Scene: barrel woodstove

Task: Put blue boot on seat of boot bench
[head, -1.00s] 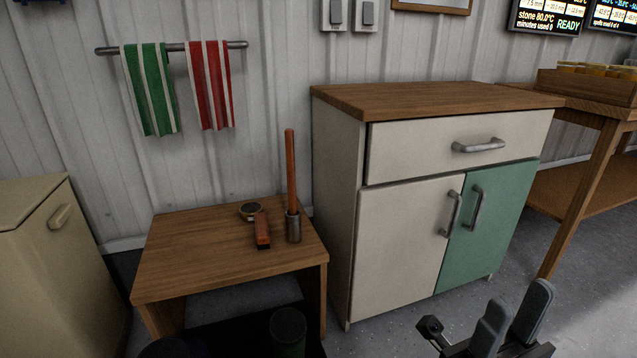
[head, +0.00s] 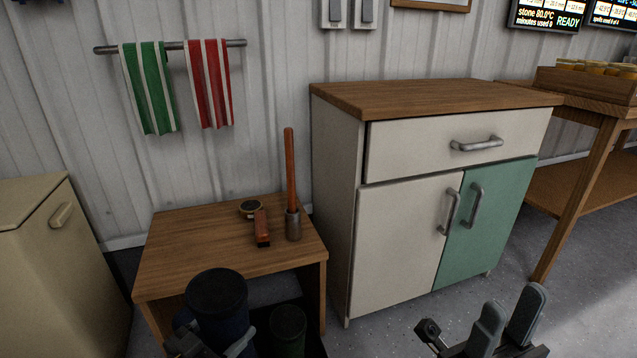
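The dark blue boot (head: 217,302) is upright in front of the boot bench, its open top overlapping the front edge of the seat in the head view. My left gripper (head: 212,343) is at the bottom edge with a finger on each side of the boot and appears shut on it. The boot's lower part is out of view. The boot bench (head: 185,255) has a wooden seat, with its front half bare. My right gripper (head: 513,303) is open and empty at the lower right, in front of the cabinet.
On the seat's back right are a round tin (head: 250,209), a reddish brush or block (head: 262,229) and a wooden-handled tool in a metal cup (head: 292,222). A dark green boot (head: 287,332) stands below the bench front. A cabinet (head: 400,240) stands close right; a beige chest (head: 50,270) is left.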

